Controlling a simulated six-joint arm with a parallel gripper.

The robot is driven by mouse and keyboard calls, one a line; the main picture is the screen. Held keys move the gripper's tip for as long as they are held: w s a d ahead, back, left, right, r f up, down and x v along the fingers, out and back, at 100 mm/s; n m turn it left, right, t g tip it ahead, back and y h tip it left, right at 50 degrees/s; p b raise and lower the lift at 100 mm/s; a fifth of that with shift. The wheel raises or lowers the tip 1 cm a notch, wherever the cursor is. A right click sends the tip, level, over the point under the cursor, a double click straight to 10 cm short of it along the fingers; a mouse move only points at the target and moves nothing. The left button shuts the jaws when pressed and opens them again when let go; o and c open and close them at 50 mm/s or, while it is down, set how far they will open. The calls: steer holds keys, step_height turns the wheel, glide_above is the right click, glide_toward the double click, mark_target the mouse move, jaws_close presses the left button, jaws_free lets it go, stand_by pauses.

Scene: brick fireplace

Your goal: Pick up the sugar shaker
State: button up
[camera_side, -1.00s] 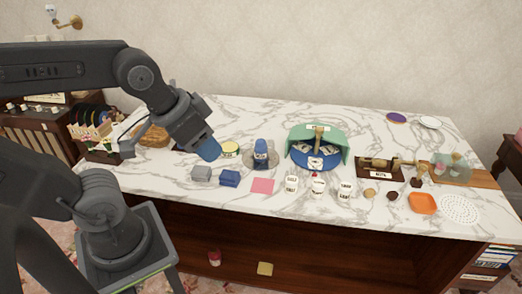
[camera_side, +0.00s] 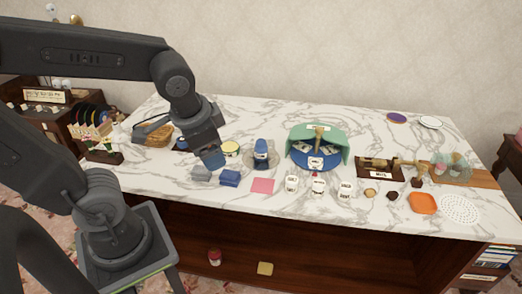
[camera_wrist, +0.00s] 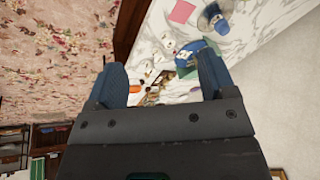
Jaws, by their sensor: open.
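Several small white containers with dark lettering stand at the table's front middle, a left one (camera_side: 291,183), a middle one (camera_side: 318,187) and a right one (camera_side: 346,189). Their lettering is too small to read, so I cannot tell which, if any, is the sugar shaker. A blue and white object (camera_side: 261,152) stands on a grey round plate left of them; it also shows in the wrist view (camera_wrist: 221,26). My gripper (camera_side: 212,158) is open and empty, above the table's left part, left of these objects. Its spread fingers show in the wrist view (camera_wrist: 162,65).
Two blocks, grey (camera_side: 201,173) and blue (camera_side: 229,178), lie just below my gripper. A yellow-green tin (camera_side: 230,148) is close by on its right. A pink square (camera_side: 262,185) lies flat. A green and blue stand (camera_side: 317,145) is mid-table. The back of the table is mostly clear.

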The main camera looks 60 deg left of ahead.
steer(key=w+a+f+m+g+y, duration=0.4)
steer(key=w+a+f+m+y, duration=0.1)
steer(key=a+f+y, duration=0.1)
steer(key=m+t+y, duration=0.8)
steer(key=m+t, duration=0.2)
steer(key=m, duration=0.7)
glide_toward(262, 150)
steer(key=shift+r, duration=0.45)
steer(key=x, duration=0.8)
steer(key=shift+w+a+f, duration=0.15)
steer(key=shift+a+f, duration=0.15)
steer(key=shift+a, duration=0.05)
steer(key=x, duration=0.5)
steer(key=shift+f, duration=0.3)
steer(key=c, duration=1.1)
